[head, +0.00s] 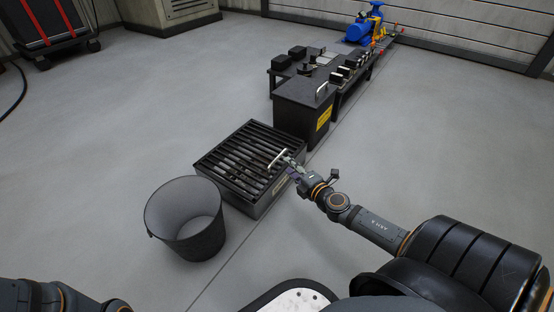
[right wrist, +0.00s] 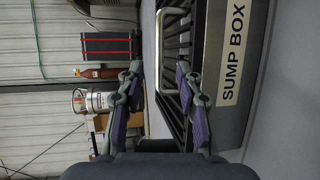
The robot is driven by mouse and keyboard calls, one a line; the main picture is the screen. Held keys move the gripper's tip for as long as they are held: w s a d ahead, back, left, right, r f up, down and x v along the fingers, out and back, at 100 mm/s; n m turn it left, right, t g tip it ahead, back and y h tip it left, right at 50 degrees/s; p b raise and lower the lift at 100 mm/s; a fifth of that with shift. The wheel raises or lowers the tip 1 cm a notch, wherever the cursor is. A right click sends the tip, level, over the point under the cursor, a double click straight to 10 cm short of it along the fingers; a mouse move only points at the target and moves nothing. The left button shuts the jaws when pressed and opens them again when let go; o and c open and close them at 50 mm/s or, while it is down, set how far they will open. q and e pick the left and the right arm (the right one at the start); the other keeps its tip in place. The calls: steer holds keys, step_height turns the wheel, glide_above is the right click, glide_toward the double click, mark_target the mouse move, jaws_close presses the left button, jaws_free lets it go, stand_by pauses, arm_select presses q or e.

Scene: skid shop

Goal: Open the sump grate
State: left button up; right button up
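The sump box (head: 259,207) is a low dark box on the floor, labelled "SUMP BOX" in the right wrist view (right wrist: 233,50). Its black barred grate (head: 240,152) lies flat across the top. A pale bar handle (head: 274,160) stands at the grate's right side; it also shows in the right wrist view (right wrist: 161,45). My right gripper (head: 288,160) is at the handle. In the right wrist view its two fingers (right wrist: 160,70) are apart, with the handle around or just beyond the fingertips; I cannot tell if they touch it. My left gripper is not in view.
An empty dark bucket (head: 188,238) stands close in front of the sump box. A black cabinet with a yellow label (head: 322,119) stands just behind it, then a skid with a blue pump (head: 358,32). Open grey floor lies to the left and right.

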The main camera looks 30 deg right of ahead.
mark_target(278, 156)
steer(key=w+p, duration=0.2)
steer(key=w, duration=0.1)
steer(key=shift+w, duration=0.35)
steer(key=w, duration=0.1)
steer(key=w+f+p, duration=0.1)
steer(key=w, duration=0.1)
steer(key=shift+w, duration=0.25)
steer(key=shift+w+f, duration=0.3)
steer(key=shift+w, duration=0.1)
steer(key=shift+c, duration=0.5)
jaws_close()
